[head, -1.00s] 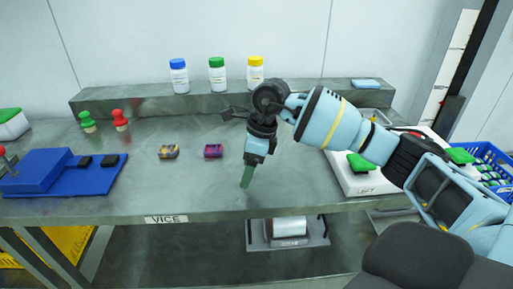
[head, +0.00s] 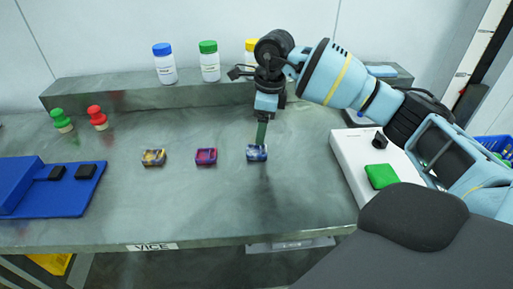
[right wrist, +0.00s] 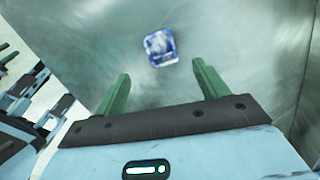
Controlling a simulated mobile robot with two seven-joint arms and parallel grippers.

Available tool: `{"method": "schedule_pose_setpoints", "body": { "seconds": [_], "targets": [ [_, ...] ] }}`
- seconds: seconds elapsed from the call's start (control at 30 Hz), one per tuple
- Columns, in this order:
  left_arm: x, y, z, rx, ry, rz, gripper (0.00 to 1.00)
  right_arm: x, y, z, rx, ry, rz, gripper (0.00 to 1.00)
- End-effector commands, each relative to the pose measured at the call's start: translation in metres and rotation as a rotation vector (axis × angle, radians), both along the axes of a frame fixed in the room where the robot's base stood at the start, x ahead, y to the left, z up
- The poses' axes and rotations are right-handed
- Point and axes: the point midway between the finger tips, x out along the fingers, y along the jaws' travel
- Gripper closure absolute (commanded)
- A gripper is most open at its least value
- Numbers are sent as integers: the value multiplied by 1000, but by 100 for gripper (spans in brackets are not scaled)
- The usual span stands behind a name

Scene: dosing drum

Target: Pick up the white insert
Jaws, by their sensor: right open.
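The white insert (head: 257,155), a small block with white and blue on it, lies on the grey table at the right end of a row of small blocks. It also shows in the right wrist view (right wrist: 160,46), beyond the fingertips and roughly centred between them. My right gripper (head: 261,134) points down just over and behind the insert in the head view, its green fingers partly overlapping it. In the right wrist view the gripper (right wrist: 161,76) is open, with nothing between its fingers. My left gripper is out of view.
A red-purple insert (head: 206,157) and a yellow-dark insert (head: 153,158) lie to the left. A white device with a green pad (head: 381,176) stands to the right. Capped bottles (head: 165,66) stand on the back ledge. The table front is clear.

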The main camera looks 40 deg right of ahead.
Motion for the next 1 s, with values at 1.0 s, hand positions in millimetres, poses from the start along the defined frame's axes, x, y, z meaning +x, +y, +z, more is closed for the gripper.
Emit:
{"method": "schedule_pose_setpoints", "body": {
  "seconds": [1.0],
  "targets": [
    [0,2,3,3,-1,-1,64,10,7,-78,-1,1,0,27]
  ]
}}
